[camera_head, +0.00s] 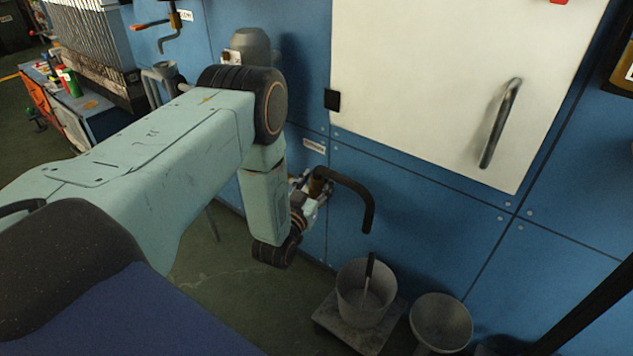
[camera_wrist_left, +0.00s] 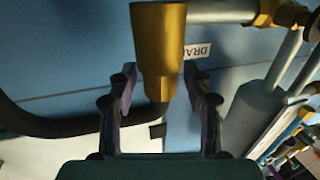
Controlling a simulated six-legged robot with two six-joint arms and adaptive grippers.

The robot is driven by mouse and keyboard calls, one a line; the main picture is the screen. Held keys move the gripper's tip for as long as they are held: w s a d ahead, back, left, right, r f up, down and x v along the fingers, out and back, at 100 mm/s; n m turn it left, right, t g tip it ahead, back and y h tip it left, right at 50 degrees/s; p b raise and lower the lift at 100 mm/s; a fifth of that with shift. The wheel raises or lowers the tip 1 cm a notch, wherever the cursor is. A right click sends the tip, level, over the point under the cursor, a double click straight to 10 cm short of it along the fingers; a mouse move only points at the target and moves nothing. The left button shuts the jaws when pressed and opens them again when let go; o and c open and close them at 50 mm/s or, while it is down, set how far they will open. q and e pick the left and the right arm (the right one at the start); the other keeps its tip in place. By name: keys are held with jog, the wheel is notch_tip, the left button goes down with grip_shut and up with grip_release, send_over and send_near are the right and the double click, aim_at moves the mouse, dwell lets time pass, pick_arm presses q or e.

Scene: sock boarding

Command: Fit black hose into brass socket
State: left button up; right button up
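The brass socket (camera_wrist_left: 158,45) points down toward my left gripper at the top middle of the left wrist view. The black hose (camera_wrist_left: 62,127) curves in from the left, and its end meets the socket's narrow lower mouth; how deep it sits I cannot tell. My left gripper (camera_wrist_left: 162,100) is open, with a finger on either side of the hose end and gaps between. In the head view the left gripper (camera_head: 312,190) is by the wall, partly hidden, and the hose (camera_head: 360,192) arches right and hangs down. My right gripper is not in view.
A white cabinet door (camera_head: 440,85) with a dark handle (camera_head: 500,122) is above the hose. A grey bucket (camera_head: 352,305) holding a black-handled tool (camera_head: 369,270) stands below, beside a grey bowl (camera_head: 441,322). Metal pipes (camera_wrist_left: 222,11) run beside the socket.

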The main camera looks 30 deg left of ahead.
pick_arm(q)
jog(key=shift+s, duration=0.1)
jog(key=shift+s+d+f, duration=0.1)
jog(key=shift+s, duration=0.2)
jog(key=s, duration=0.3)
jog(key=s+d, duration=0.1)
jog(key=s, duration=0.3)
jog(key=s+d, duration=0.1)
jog(key=s, duration=0.3)
jog(key=shift+r, duration=0.2)
